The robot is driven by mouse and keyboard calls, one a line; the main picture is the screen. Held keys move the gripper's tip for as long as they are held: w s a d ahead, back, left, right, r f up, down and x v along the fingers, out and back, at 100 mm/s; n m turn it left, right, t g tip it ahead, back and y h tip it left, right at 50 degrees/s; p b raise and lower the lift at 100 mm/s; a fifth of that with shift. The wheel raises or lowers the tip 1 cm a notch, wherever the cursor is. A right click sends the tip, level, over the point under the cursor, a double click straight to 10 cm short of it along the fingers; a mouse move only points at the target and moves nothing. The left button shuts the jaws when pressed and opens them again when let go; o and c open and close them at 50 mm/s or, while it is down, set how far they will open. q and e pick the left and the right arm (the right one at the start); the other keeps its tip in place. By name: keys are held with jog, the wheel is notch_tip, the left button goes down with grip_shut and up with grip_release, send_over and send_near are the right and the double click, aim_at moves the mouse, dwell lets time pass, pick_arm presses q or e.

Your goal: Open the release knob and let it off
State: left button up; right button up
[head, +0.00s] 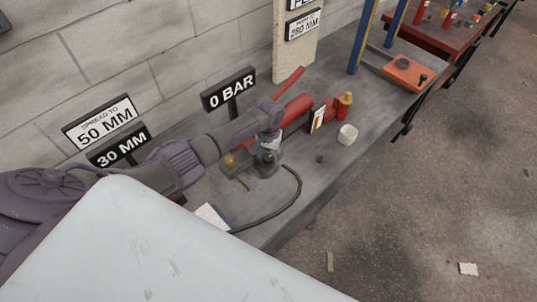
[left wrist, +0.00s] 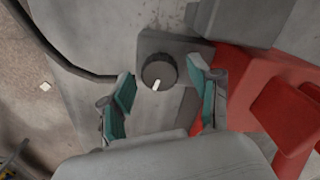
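The release knob (left wrist: 158,71) is a dark round dial with a white pointer mark, set on a grey block beside the red pump body (left wrist: 263,90). In the left wrist view the white mark points down toward my gripper. My left gripper (left wrist: 162,74) is open, with one teal-padded finger on each side of the knob and visible gaps between pads and knob. In the head view my left gripper (head: 268,152) is over the grey block by the red pump (head: 296,109) and hides the knob. My right gripper is not in view.
A sign reading 0 BAR (head: 229,89) stands behind my arm. Signs reading 50 MM (head: 101,121) and 30 MM (head: 118,146) are at left. A black hose (head: 292,196) curves across the bench front. A yellow-capped red bottle (head: 343,106) and pale block (head: 347,135) stand right.

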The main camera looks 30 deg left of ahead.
aim_at(268, 157)
pick_arm(q)
notch_tip(268, 157, up, 12)
dwell(0.7)
dwell(0.4)
